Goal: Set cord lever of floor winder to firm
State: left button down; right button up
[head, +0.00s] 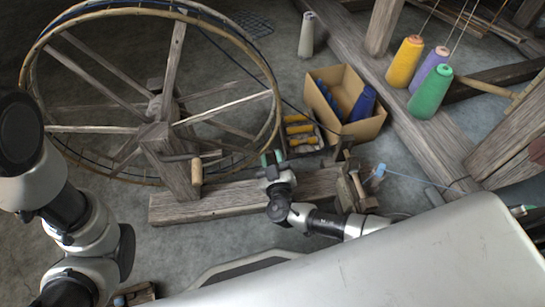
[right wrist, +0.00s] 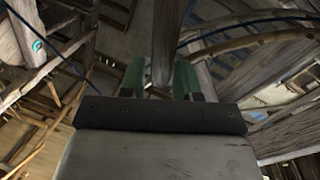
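The floor winder is a large spoked wooden wheel (head: 178,35) on a heavy wooden base beam (head: 225,203). A pale wooden handle (head: 196,172) stands out beside the wheel post. Small wooden uprights (head: 357,185) stand at the beam's right end, with a cord nearby. I cannot tell for certain which part is the cord lever. My right gripper (head: 272,159), with green fingertips, is over the beam between handle and uprights. In the right wrist view its fingers (right wrist: 160,78) are apart, with a wooden post (right wrist: 167,35) beyond the gap. My left gripper is outside the view.
A cardboard box (head: 368,130) with blue cones and a small tray (head: 301,133) with yellow spools stand behind my right gripper. Yellow (head: 404,62), purple (head: 428,72) and green (head: 430,93) cones stand at the right, near loom timbers.

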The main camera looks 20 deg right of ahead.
grip_shut()
jog(key=a+n+b, duration=0.1)
jog(key=a+f+n+b, duration=0.1)
jog(key=shift+w+a+n+b, duration=0.15)
jog(key=shift+w+n+b, duration=0.05)
jog(key=shift+n+b, duration=0.2)
jog(key=shift+o, duration=1.9)
grip_release()
jog(key=shift+f, duration=0.1)
